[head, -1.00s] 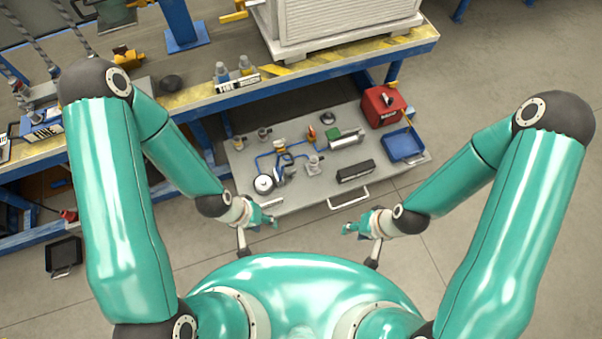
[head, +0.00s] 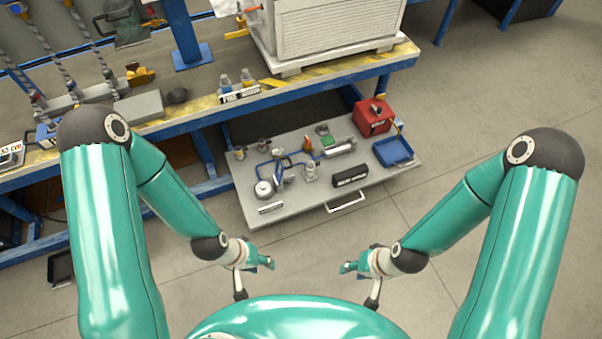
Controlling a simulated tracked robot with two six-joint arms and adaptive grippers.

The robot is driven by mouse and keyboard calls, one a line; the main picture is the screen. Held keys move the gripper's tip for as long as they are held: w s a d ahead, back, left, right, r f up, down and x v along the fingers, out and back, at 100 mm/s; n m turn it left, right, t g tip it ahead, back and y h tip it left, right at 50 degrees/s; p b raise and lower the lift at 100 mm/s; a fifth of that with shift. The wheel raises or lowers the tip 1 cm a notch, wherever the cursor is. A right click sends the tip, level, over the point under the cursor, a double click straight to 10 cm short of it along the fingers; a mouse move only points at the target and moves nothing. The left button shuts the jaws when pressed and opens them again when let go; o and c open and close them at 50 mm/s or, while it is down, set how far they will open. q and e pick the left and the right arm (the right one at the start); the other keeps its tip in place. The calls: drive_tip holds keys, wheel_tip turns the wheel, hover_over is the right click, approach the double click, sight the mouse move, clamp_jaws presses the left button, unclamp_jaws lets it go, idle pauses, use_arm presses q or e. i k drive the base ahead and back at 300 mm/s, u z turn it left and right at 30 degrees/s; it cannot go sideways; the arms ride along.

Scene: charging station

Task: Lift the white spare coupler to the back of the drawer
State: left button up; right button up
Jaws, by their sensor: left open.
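A small whitish fitting (head: 310,173), which looks like the white spare coupler, stands in the middle of the open drawer (head: 385,184). It sits just right of a blue hose and gauge (head: 264,189). My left gripper (head: 268,262) is open and empty, in front of the drawer's front edge at left. My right gripper (head: 346,267) is in front of the drawer, below its handle, touching nothing; its jaws are too small to judge.
Smaller grey fittings (head: 264,145) stand at the drawer's back left. A black box (head: 350,176), a blue tray (head: 393,152) and a red case (head: 373,118) are on the right. The workbench (head: 215,90) overhangs the drawer's back. A handle (head: 346,202) projects in front.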

sight(310, 164)
drive_tip(key=z, duration=0.15)
drive_tip(key=i, duration=0.9)
drive_tip(key=u, duration=0.1)
